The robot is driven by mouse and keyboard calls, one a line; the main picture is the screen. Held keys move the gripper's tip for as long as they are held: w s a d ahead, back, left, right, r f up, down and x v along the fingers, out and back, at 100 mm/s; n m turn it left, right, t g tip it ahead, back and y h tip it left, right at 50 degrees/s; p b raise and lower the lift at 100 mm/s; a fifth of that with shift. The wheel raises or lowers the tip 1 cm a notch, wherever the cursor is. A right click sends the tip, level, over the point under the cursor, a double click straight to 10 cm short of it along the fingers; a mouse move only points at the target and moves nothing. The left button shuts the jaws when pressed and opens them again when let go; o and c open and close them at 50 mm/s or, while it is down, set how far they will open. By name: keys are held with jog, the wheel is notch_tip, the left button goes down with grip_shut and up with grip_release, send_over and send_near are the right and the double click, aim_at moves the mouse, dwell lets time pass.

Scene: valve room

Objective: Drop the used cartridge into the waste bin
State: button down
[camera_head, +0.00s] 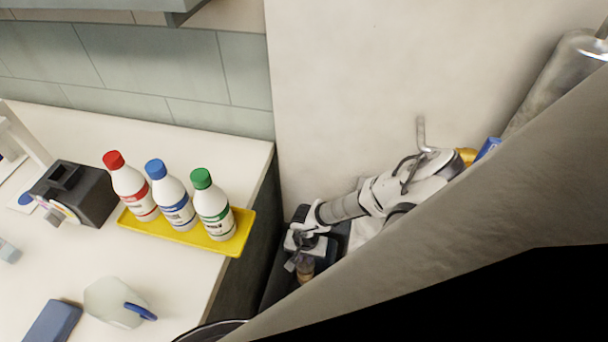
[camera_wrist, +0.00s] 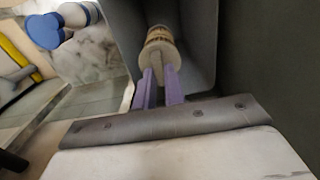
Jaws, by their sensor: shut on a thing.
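My gripper (camera_wrist: 159,82) has purple fingers, shut on the used cartridge (camera_wrist: 159,45), a tan, ribbed cylinder. In the wrist view the cartridge points away from my fingers, between the dark grey walls of the waste bin (camera_wrist: 201,32). I cannot tell how deep it is, and the bin's floor is hard to make out. In the head view the cartridge (camera_head: 306,268) shows below my gripper (camera_head: 297,258), beside the counter's right end. My arm hides part of the dark bin there.
A white counter (camera_head: 190,285) lies to the left. It holds a yellow tray (camera_head: 190,233) with a red-capped, a blue-capped and a green-capped bottle (camera_head: 212,206). A black device (camera_head: 85,193), a clear jug (camera_head: 112,303) and a blue block (camera_head: 53,322) also stand there. A wall is behind my arm.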

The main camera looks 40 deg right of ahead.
jog(key=shift+f, duration=1)
jog(key=c, duration=1.4)
grip_release()
jog(key=shift+r, duration=0.1)
notch_tip(320, 180, up, 14)
jog(key=b, duration=0.2)
jog(key=shift+f+b, duration=0.2)
jog(key=shift+b, duration=0.1)
